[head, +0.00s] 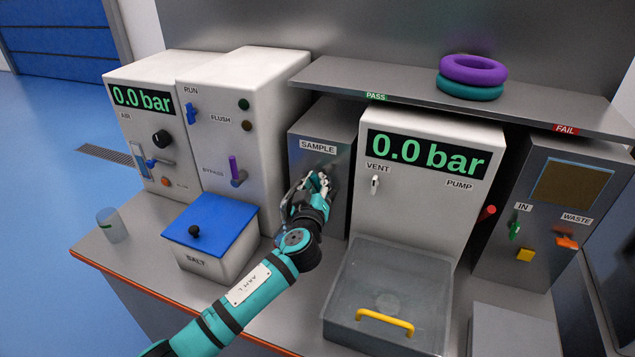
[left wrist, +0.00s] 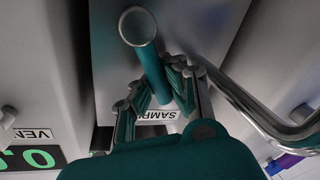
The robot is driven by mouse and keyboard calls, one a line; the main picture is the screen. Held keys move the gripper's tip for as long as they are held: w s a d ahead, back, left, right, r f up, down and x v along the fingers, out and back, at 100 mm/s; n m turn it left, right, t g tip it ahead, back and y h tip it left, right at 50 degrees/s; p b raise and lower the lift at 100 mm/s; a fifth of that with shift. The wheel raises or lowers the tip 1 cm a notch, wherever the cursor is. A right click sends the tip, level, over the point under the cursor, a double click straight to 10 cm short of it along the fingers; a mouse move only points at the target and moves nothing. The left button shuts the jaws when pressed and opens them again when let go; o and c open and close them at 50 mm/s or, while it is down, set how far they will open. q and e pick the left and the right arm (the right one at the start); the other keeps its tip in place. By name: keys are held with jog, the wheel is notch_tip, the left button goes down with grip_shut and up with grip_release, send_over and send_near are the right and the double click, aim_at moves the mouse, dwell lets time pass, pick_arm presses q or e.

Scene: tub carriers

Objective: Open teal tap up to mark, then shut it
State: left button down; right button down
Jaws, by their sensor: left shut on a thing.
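The grey SAMPLE unit (head: 310,130) stands between the two white machines. My left gripper (head: 320,180) is at its front, below the SAMPLE label, and covers the tap in the head view. In the left wrist view the teal tap handle (left wrist: 151,62), a round bar with a grey end, runs between the fingers of my left gripper (left wrist: 160,90). The gripper is shut on it. A clear beaker (head: 113,228) with a green mark stands on the bench at the far left, away from the tap. My right gripper is not in view.
A salt box (head: 205,262) with a blue lid stands left of my arm. A clear tub (head: 350,275) with a yellow handle is on the right. A bent metal pipe (left wrist: 262,112) is close beside my left gripper. Purple and teal rings (head: 473,68) lie on the shelf.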

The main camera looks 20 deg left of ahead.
pick_arm(q)
jog(key=shift+w+f, duration=0.1)
jog(key=shift+f, duration=0.1)
jog(key=shift+d, duration=0.1)
